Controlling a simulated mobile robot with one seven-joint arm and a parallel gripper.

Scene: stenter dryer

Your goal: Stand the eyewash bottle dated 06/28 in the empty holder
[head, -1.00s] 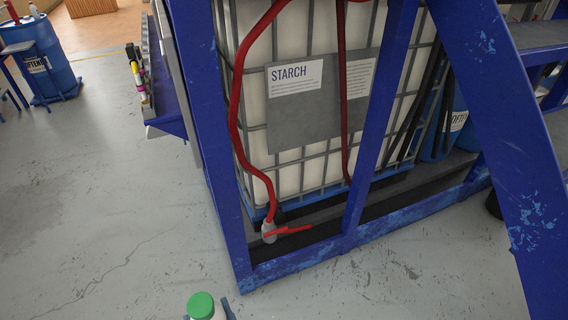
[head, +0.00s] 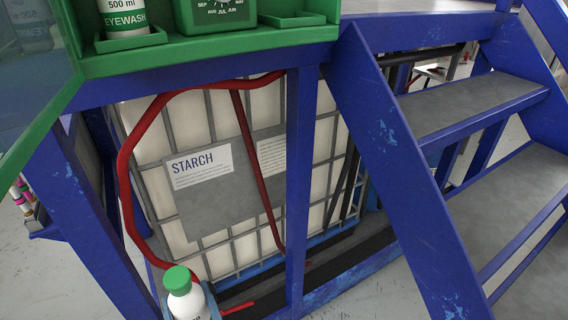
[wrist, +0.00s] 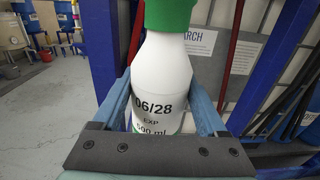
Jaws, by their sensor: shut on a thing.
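The eyewash bottle (wrist: 160,80) is white with a green cap, and its label reads 06/28 EXP in the wrist view. My gripper (wrist: 167,100) is shut on its body, one blue finger on each side. In the head view the bottle (head: 184,292) is upright or nearly so at the bottom, below the green shelf; its lower part is cut off. The empty holder (head: 292,20) is a shallow green tray at the right end of the shelf. Another eyewash bottle (head: 124,14) stands in the left holder (head: 131,41).
A green box with a month dial (head: 217,14) sits between the holders. The green shelf (head: 200,46) has a side panel at left. Blue frame posts (head: 300,180), a red hose (head: 125,170) and a starch tank (head: 205,200) are below. Blue-framed steps (head: 470,110) stand at right.

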